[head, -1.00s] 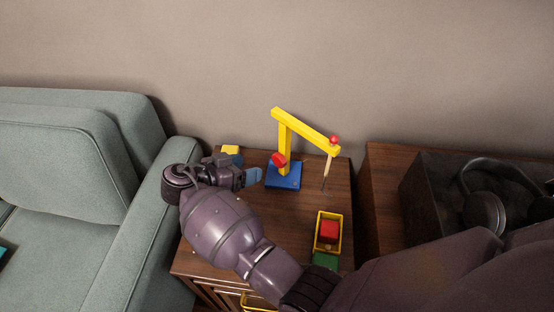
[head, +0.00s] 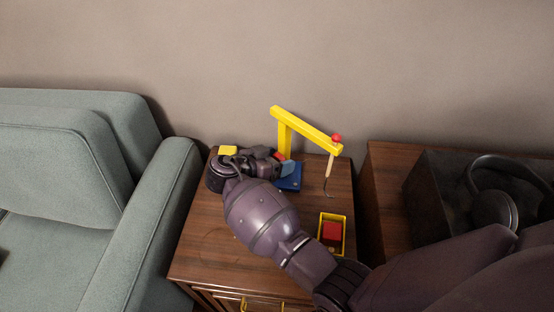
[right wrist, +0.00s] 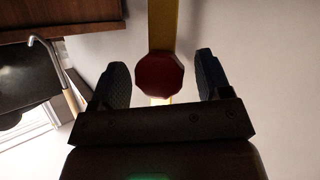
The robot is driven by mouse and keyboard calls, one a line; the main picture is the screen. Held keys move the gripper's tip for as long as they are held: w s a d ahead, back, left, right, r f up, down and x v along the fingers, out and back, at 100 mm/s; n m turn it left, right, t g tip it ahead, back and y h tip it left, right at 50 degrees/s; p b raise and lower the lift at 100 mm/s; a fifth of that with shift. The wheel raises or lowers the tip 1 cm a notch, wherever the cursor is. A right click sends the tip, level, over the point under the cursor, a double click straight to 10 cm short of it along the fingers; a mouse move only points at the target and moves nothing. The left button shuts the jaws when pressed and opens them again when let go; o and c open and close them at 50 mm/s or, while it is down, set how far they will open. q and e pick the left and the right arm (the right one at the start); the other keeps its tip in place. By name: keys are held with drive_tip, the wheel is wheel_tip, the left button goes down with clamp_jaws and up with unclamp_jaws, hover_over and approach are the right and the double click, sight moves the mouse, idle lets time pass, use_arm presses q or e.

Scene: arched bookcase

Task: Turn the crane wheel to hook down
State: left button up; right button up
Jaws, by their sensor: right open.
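The toy crane has a yellow post and boom (head: 308,130), a blue base (head: 291,178) and a red knob at the boom tip (head: 337,139). A wooden piece with a dark hook (head: 328,190) hangs from the tip. The hook also shows at the left of the right wrist view (right wrist: 42,46). The red crane wheel (head: 280,156) is mostly hidden by my right gripper (head: 284,165) in the head view. In the right wrist view the wheel (right wrist: 159,74) lies between the open fingers, with gaps on both sides. My left gripper is not in view.
A yellow tray (head: 345,233) with a red block (head: 332,231) stands on the wooden cabinet top (head: 207,240). A yellow block (head: 228,150) is behind my right wrist. A grey sofa (head: 130,190) is left; a dark box with headphones (head: 494,205) is right. The wall is behind.

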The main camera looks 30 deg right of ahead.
drive_tip(key=shift+d, duration=0.1)
drive_tip(key=c, duration=0.9)
drive_tip(key=shift+s+f+m+t+y+b, duration=0.15)
drive_tip(key=shift+f+m+t+y+b, duration=0.15)
drive_tip(key=shift+m+t, duration=0.3)
drive_tip(key=shift+r+m+b, duration=0.1)
drive_tip(key=shift+m+b, duration=0.25)
drive_tip(key=shift+m, duration=0.25)
drive_tip(key=shift+r+t, duration=0.15)
drive_tip(key=shift+t, duration=0.15)
drive_tip(key=o, duration=0.9)
